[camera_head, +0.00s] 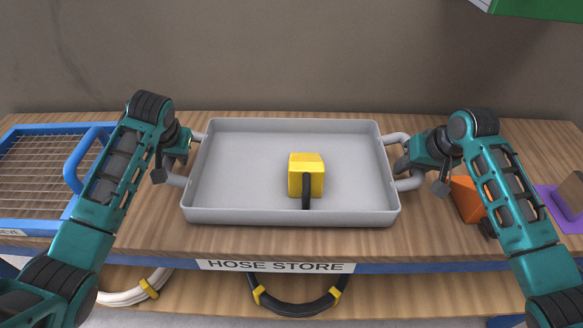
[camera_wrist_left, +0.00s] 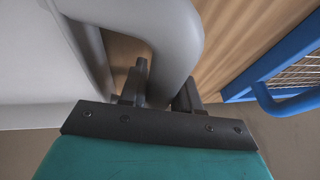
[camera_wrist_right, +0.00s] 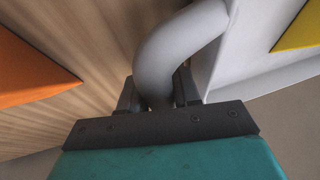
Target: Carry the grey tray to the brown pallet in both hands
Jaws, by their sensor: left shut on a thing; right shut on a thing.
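The grey tray (camera_head: 240,190) is in the middle of the head view, over the wooden bench top, and looks level. I cannot tell whether it rests on the wood or hangs just above it. A yellow block (camera_head: 306,170) with a black loop at its front sits inside it. My left gripper (camera_head: 178,160) is shut on the tray's left handle (camera_wrist_left: 178,50). My right gripper (camera_head: 412,165) is shut on the tray's right handle (camera_wrist_right: 165,55). I cannot make out a brown pallet in these views.
A blue-rimmed wire basket (camera_head: 35,225) stands at the left. An orange block (camera_head: 467,200) is close to my right gripper, and a purple tray (camera_head: 562,222) holding a brown thing is at the far right. A "HOSE STORE" label (camera_head: 275,266) marks the bench front, above hanging hoses.

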